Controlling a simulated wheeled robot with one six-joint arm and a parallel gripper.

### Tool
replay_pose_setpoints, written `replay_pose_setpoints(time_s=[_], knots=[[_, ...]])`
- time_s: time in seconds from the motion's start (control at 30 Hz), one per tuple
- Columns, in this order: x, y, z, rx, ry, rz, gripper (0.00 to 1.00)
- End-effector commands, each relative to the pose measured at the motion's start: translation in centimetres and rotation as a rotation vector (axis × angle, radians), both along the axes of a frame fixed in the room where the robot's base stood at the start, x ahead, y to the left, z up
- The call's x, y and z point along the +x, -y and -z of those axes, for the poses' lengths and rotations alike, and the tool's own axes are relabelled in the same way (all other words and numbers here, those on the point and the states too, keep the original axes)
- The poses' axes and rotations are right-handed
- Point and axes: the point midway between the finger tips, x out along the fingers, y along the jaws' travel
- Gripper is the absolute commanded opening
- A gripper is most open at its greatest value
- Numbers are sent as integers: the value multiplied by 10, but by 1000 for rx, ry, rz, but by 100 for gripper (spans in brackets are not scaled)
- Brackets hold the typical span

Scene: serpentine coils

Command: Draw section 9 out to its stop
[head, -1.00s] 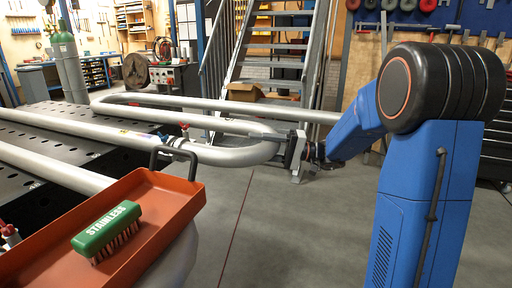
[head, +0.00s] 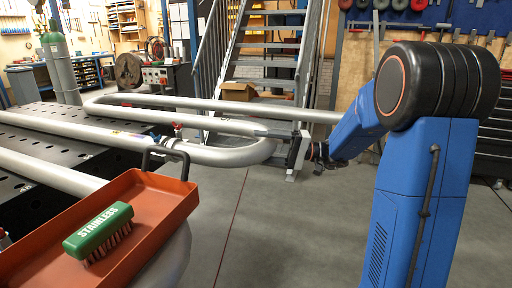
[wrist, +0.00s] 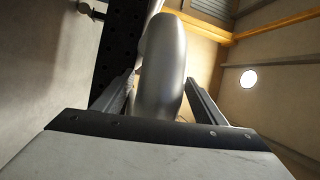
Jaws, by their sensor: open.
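A grey U-shaped pipe bend (head: 262,150) of the serpentine coil points toward me at the right end of its straight runs. No number on it is readable, so I cannot tell whether it is section 9. My gripper (head: 297,150) is at the right end of this bend in the head view. In the wrist view my gripper (wrist: 160,78) is open, with one finger on each side of the pipe bend (wrist: 162,60). Contact between fingers and pipe cannot be told.
More pipe runs (head: 180,101) lie behind on a black perforated table (head: 50,155). An orange-red tray (head: 165,205) with a green brush (head: 98,230) stands front left. Metal stairs (head: 265,75) rise behind. The grey floor (head: 290,230) is clear in the middle.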

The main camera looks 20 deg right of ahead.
Motion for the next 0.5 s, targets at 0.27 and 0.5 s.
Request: replay_pose_setpoints(time_s=[0.27,0.5], knots=[[-11,50,6,0,-1,4,65],[-22,93,12,1,0,4,65]])
